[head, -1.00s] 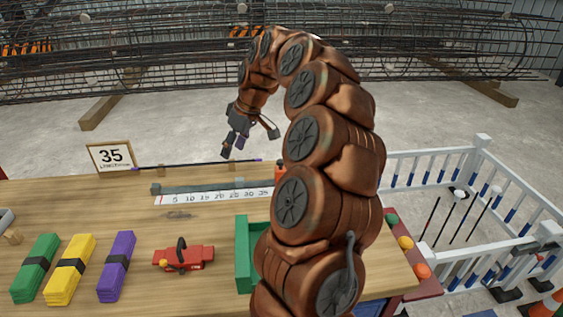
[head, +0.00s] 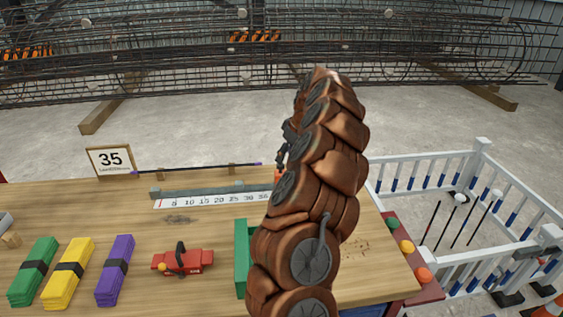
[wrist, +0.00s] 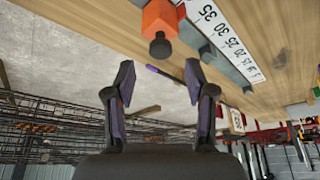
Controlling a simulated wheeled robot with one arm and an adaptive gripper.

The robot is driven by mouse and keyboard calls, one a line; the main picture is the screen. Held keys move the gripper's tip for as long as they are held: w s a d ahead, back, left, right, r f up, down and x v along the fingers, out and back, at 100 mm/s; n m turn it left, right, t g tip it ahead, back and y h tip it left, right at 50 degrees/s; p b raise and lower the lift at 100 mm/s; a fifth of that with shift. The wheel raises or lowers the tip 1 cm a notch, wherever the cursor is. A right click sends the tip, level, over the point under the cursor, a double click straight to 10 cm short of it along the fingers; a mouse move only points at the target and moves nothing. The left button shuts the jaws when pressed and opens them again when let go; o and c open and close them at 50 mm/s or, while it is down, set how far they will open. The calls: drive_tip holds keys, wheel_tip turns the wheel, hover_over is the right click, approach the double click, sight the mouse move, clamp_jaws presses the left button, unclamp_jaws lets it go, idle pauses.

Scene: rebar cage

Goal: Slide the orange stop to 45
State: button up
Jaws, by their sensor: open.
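The orange stop (wrist: 159,19), a block with a dark round knob (wrist: 160,48), sits by the high-number end of the scale in the wrist view. In the head view only a sliver of the stop (head: 278,174) shows beside my arm. The white scale strip (head: 215,199) runs along a grey rail (head: 205,189); its numbers are visible up to 35. My gripper (wrist: 158,75) is open and empty, its fingers apart, with the knob just beyond and between the fingertips. In the head view my arm mostly hides my gripper.
A dark rod with purple ends (head: 195,168) lies behind the rail. A green holder (head: 241,258), a red tool (head: 182,262) and colored stacks (head: 116,267) occupy the front. A white fence (head: 430,160) stands right.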

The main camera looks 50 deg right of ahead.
sight(282, 165)
drive_tip(key=shift+p+x, duration=0.45)
drive_tip(key=shift+x, duration=1.85)
clamp_jaws()
